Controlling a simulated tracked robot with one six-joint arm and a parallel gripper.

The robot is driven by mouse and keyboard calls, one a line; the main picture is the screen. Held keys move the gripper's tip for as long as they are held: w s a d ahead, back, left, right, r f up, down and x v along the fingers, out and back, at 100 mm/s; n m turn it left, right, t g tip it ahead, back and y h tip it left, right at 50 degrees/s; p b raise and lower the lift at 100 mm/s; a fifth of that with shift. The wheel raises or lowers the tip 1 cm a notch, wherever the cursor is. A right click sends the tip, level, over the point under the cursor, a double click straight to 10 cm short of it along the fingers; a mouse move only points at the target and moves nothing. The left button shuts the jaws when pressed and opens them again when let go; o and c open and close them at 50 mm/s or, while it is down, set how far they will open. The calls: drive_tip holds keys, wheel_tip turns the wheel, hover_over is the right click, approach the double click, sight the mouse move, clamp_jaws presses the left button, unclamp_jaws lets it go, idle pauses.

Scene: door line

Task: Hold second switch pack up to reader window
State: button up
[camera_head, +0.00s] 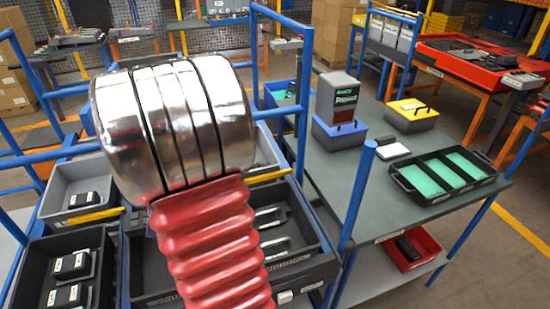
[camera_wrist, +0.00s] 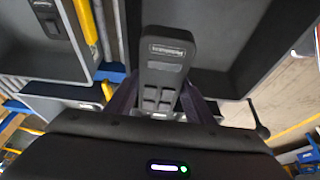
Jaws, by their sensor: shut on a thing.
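A dark switch pack (camera_wrist: 166,62) with a label at its far end and several raised buttons is between the fingers of my gripper (camera_wrist: 160,103) in the wrist view. The gripper is shut on it. In the head view my silver and red arm hides the gripper and the held pack. I cannot make out the reader in the wrist view.
More dark packs lie in a black bin (camera_head: 25,255) and a grey bin (camera_head: 58,180) at left. On the bench are a black tray (camera_head: 415,195) with green-lined compartments, a yellow-topped box (camera_head: 410,115) and a white pad (camera_head: 393,150). A blue post (camera_head: 355,200) stands at the bench's near edge.

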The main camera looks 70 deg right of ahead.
drive_tip(key=w+a+r+m, duration=0.1)
drive_tip(key=w+a+r, duration=0.3)
drive_tip(key=w+a, duration=0.3)
drive_tip(key=w+a+r+m+h, duration=0.1)
drive_tip(key=w+a+r, duration=0.3)
drive_tip(key=w+a, duration=0.3)
drive_tip(key=w+a+r+m, duration=0.2)
drive_tip(key=w+a+r, duration=0.3)
drive_tip(key=a, duration=0.7)
drive_tip(key=shift+w+a+t+h, duration=0.15)
drive_tip(key=shift+w+t+h, duration=0.15)
drive_tip(key=shift+w, duration=0.85)
drive_tip(key=shift+r, duration=0.1)
